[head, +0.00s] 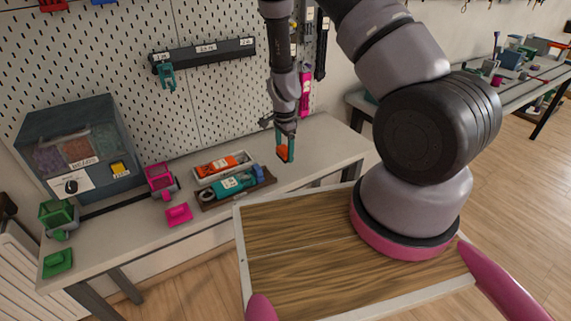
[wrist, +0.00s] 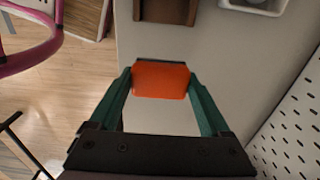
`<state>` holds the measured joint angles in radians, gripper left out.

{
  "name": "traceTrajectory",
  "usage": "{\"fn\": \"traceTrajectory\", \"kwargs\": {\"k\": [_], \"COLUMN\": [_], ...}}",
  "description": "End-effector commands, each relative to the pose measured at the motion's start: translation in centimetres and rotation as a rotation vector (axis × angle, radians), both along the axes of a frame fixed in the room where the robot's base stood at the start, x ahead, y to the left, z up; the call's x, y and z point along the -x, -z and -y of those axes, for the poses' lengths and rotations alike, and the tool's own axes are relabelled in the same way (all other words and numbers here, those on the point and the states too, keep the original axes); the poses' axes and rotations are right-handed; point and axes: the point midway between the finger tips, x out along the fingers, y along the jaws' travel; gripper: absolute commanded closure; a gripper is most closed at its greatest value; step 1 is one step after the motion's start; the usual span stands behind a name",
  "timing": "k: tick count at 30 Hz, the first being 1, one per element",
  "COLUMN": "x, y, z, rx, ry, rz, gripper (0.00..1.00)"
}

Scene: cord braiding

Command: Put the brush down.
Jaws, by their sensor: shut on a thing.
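My gripper (wrist: 162,85) has teal fingers and is shut on the brush (wrist: 161,79), which shows as an orange block between the fingertips. In the head view the brush (head: 282,154) is a small orange patch at the gripper's lower end, over the right part of the grey workbench (head: 325,150). The rest of the brush is hidden, and I cannot tell whether it touches the bench top.
A brown wooden tray (head: 209,202) with a teal tool and a white tray (head: 197,182) with an orange item lie left of my gripper. Pink and green holders stand farther left. A pegboard (head: 120,40) rises behind. The bench around the brush is clear.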

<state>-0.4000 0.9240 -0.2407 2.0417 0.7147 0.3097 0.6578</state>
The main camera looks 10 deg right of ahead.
Motion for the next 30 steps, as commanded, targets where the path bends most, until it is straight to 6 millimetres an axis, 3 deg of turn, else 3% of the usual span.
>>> {"fn": "traceTrajectory", "kwargs": {"k": [14, 25, 26, 27, 30], "x": [0.0, 0.0, 0.0, 0.0, 0.0], "y": [5.3, 5.8, 5.7, 5.7, 5.7], "z": [0.0, 0.0, 0.0, 0.0, 0.0], "rx": [0.0, 0.0, 0.0, 0.0, 0.0], "ry": [0.001, -0.001, -0.001, -0.001, -0.001], "rz": [-0.001, 0.0, 0.001, 0.001, 0.001], "gripper": [0.79, 0.79, 0.07, 0.0, 0.0]}}
